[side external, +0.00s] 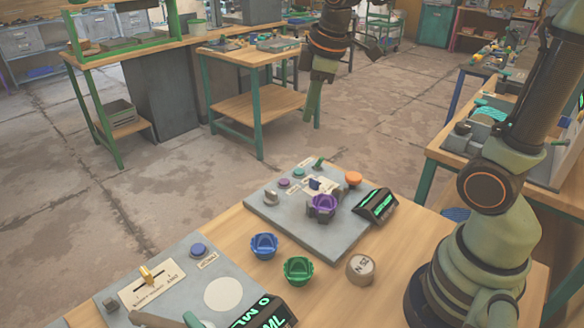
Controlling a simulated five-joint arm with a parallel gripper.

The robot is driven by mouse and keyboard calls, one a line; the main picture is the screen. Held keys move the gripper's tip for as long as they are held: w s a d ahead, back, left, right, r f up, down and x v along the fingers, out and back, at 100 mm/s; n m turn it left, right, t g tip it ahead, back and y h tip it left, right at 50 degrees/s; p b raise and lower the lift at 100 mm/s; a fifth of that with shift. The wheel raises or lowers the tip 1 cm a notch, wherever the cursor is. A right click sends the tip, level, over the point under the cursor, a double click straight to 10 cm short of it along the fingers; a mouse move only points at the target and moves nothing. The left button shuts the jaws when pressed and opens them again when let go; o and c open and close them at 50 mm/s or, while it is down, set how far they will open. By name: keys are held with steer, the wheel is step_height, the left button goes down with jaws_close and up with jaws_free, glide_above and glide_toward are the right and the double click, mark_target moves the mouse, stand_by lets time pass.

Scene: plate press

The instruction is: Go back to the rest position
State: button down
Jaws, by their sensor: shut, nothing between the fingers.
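My gripper (312,105) hangs in the upper middle of the view, high above the table and clear of everything. Its olive fingers point down and are together, with nothing held. A grey panel (262,209) on the wooden table (225,255) carries a purple fluted piece (322,207), an orange button (353,178), small knobs and a black display with green characters (376,205). A blue fluted cup (264,245), a green fluted cup (299,270) and a beige marked cylinder (360,268) stand in front of that panel.
A second grey panel (180,262) at the front left has a yellow-handled slider (147,275), a blue button (199,250), a white disc (223,294) and a display (265,312). Other benches stand behind and at the right. The space around my gripper looks free.

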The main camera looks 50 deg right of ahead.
steer(key=s+a+m+t, duration=0.2)
steer(key=s+m, duration=0.6)
steer(key=shift+s+a+f, duration=0.15)
steer(key=shift+s+f, duration=0.1)
steer(key=shift+f, duration=0.05)
stand_by(1.1)
